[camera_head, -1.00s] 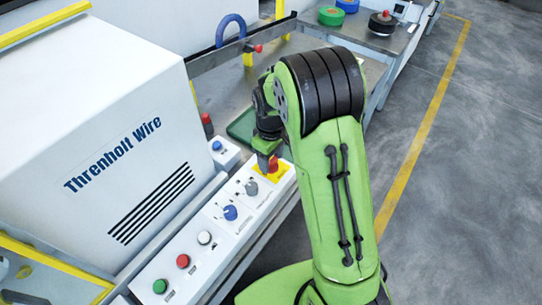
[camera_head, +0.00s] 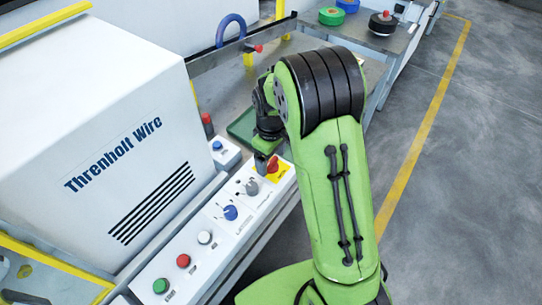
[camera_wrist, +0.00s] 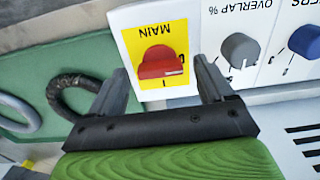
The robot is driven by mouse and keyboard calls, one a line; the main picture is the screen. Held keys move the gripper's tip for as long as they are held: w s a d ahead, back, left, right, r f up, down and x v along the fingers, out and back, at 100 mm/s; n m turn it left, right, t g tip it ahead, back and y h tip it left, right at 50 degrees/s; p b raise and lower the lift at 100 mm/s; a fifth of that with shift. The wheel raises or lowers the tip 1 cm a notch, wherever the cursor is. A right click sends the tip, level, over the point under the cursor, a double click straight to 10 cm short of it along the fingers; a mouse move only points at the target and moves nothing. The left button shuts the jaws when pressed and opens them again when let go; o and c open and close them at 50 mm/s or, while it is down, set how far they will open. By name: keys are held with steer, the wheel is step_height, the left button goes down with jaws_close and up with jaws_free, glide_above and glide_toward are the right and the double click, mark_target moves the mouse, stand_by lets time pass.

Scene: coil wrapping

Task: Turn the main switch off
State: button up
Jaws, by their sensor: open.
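The main switch (camera_wrist: 162,62) is a red rotary knob on a yellow plate marked MAIN, at the end of the white control panel (camera_head: 205,262). In the head view the red knob (camera_head: 272,164) shows just beside my gripper (camera_head: 261,160). In the wrist view my gripper (camera_wrist: 160,82) is open, with one finger on each side of the lower part of the yellow plate. The knob lies between and slightly beyond the fingertips. I cannot tell whether either finger touches it. The marks on the plate are partly hidden by the knob.
A grey overlap knob (camera_wrist: 240,50) and a blue knob (camera_wrist: 306,40) sit beside the switch. White, red and green buttons (camera_head: 161,286) line the near panel.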

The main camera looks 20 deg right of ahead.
mark_target(271, 161)
step_height(271, 161, up, 16)
steer(key=p, duration=0.4)
steer(key=shift+f, duration=0.1)
